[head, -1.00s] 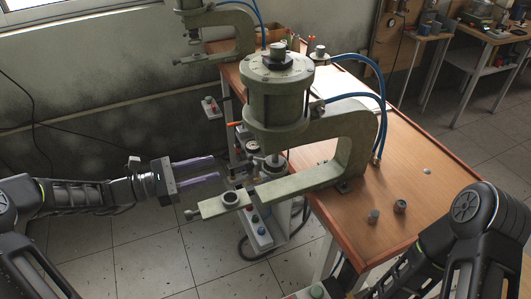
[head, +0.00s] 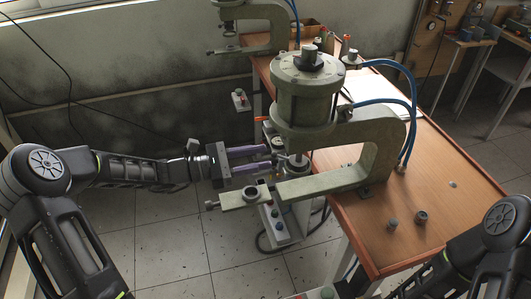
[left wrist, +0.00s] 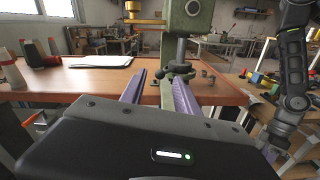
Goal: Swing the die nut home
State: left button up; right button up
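The green press (head: 305,95) stands at the table's left edge, its lower arm (head: 318,186) reaching out to the left. A dark nut with stubby handles (left wrist: 178,70) sits around a grey upright rod in the left wrist view; I take it for the die nut. In the head view it is small, beneath the press cylinder and partly hidden. My left gripper (head: 269,157) is open, its two purple fingers pointing right at the rod, just left of it. In the left wrist view the fingers (left wrist: 157,80) reach towards the nut; contact cannot be told. My right gripper is outside the head view.
A second press (head: 250,25) stands behind. Blue hoses (head: 408,100) loop at the press's right. A control box (head: 279,224) with buttons is below the lower arm. Floor at left is clear.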

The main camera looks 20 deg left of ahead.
pick_arm(q)
jog(key=shift+x, duration=1.05)
jog(key=shift+c, duration=0.4)
grip_shut()
